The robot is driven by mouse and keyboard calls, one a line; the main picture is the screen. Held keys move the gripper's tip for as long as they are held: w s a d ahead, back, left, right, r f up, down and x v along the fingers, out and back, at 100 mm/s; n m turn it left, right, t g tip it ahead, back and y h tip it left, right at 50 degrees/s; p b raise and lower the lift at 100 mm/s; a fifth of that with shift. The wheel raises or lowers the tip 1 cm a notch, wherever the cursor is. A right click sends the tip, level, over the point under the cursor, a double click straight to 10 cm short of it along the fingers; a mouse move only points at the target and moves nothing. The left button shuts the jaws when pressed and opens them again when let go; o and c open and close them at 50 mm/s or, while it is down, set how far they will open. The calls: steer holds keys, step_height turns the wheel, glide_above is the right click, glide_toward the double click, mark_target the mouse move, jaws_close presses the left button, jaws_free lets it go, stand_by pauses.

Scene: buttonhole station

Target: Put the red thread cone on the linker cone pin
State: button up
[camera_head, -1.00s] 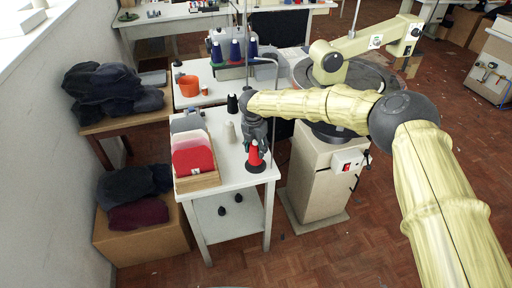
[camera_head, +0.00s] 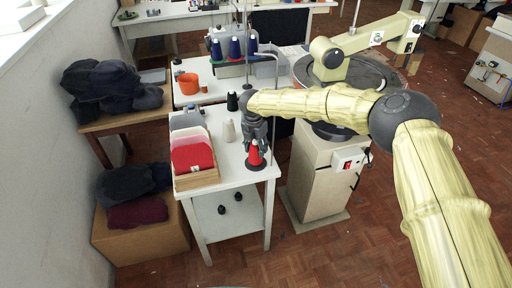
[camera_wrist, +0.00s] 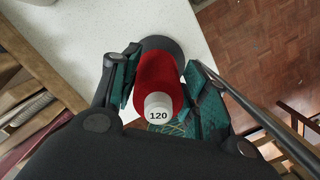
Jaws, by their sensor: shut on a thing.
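The red thread cone (camera_head: 255,155) stands upright near the right front corner of the white table, and its white top marked 120 shows in the wrist view. The cone also shows in the wrist view (camera_wrist: 157,75). A dark round base (camera_wrist: 165,46) lies under it; I cannot tell whether this is the linker cone pin's base, and any pin inside the cone is hidden. My gripper (camera_head: 257,140) comes from above, and its teal-padded fingers (camera_wrist: 160,98) lie on both sides of the cone, shut on it.
A wooden box with red and pale panels (camera_head: 193,160) stands left of the cone. A cream cone (camera_head: 229,131) and a black cone (camera_head: 232,102) stand behind.

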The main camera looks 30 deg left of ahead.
steer(key=shift+f+b, duration=0.45)
steer(key=shift+b, duration=0.15)
stand_by(0.4)
steer(key=o, duration=1.1)
steer(key=shift+o, duration=0.2)
steer(key=shift+r, duration=0.15)
steer(key=r, duration=0.4)
steer(key=s+r, duration=0.1)
steer(key=r, duration=0.6)
steer(key=shift+s+r, duration=0.15)
steer(key=shift+r, duration=0.2)
